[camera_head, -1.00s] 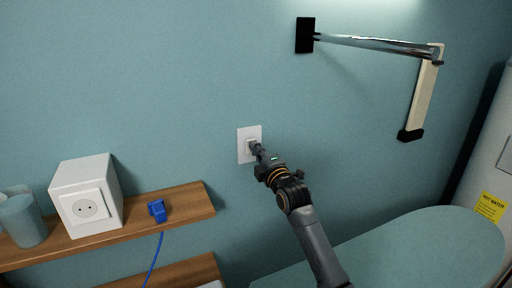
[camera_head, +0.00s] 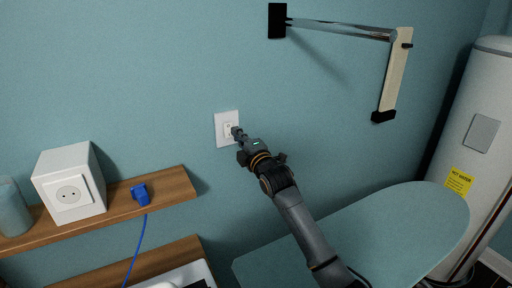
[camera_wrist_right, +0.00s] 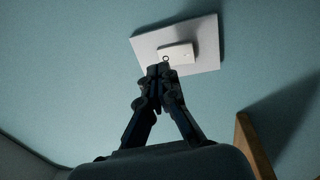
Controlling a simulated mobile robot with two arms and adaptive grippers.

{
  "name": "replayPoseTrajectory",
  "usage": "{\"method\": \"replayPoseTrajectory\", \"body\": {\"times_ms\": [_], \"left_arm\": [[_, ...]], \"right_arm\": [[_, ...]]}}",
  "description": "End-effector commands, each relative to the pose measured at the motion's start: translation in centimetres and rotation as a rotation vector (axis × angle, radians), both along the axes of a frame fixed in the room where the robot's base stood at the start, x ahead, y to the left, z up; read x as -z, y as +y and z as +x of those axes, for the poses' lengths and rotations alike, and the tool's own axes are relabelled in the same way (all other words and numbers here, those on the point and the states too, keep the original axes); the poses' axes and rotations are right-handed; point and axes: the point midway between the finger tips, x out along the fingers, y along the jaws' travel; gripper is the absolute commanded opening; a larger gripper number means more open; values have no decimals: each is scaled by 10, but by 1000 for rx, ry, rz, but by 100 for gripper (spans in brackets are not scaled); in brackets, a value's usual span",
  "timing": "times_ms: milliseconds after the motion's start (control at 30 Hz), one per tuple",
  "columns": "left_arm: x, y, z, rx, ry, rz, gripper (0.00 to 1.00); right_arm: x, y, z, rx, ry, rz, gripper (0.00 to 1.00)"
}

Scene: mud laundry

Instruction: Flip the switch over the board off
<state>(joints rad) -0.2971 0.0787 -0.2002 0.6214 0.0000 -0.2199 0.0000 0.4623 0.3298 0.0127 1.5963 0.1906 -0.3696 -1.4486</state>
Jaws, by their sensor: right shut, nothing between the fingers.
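The white wall switch (camera_head: 226,118) is on the blue wall, above and left of the teal board (camera_head: 385,225). It also shows in the right wrist view as a plate with a raised rocker (camera_wrist_right: 178,52). My right gripper (camera_head: 236,131) is shut and empty, with its tips at the lower right of the rocker. In the right wrist view the closed fingertips (camera_wrist_right: 160,72) are right by the rocker's lower edge; I cannot tell whether they touch it. The fingers hide part of the plate. My left gripper is not in view.
A wooden shelf (camera_head: 170,190) at the left carries a white socket box (camera_head: 70,185), a blue plug (camera_head: 140,194) and a cup (camera_head: 12,212). A metal wall arm (camera_head: 340,29) juts out at the top. A white water heater (camera_head: 480,130) stands at the right.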

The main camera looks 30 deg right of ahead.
Motion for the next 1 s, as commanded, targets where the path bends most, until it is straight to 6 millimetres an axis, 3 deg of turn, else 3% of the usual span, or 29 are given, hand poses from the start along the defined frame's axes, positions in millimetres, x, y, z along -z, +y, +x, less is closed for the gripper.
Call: {"method": "replayPoseTrajectory", "body": {"times_ms": [300,633,800,1000], "left_arm": [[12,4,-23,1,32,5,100],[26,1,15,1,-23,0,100],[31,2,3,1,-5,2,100],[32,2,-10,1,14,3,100]], "right_arm": [[-1,1,-29,0,0,-2,0],[-7,4,-79,-1,-1,-2,0],[-10,4,-95,0,1,-1,0],[-12,5,-100,0,1,1,0]]}}
